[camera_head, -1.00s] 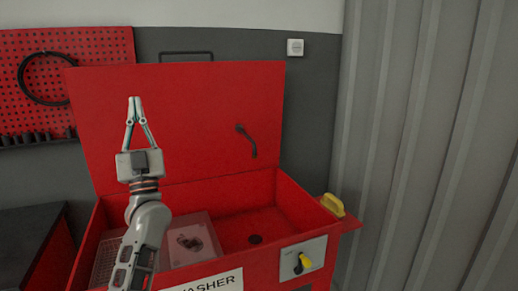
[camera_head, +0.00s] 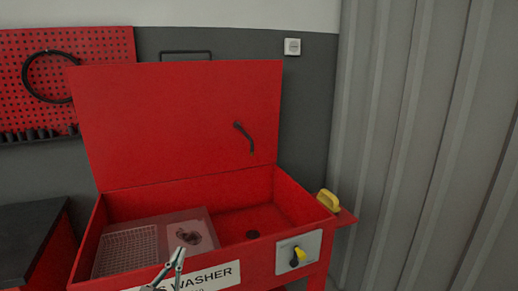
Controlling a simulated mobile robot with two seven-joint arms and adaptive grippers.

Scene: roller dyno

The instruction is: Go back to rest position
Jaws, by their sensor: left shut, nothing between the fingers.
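My left gripper (camera_head: 176,264) shows only by its fingers at the bottom edge of the head view, in front of the red parts washer's front panel. Its fingers are together and hold nothing. The rest of the left arm is below the picture. My right gripper is not in view. The red parts washer (camera_head: 232,272) stands ahead with its lid (camera_head: 180,120) raised. Inside its basin are a wire-mesh area (camera_head: 127,250) and a light tray (camera_head: 205,222) with a small dark part (camera_head: 187,236) on it.
A yellow-handled object (camera_head: 328,200) sits on the washer's right ledge. A dark-topped bench (camera_head: 25,228) stands at the left, a corrugated wall (camera_head: 410,150) at the right. The space above the basin is clear.

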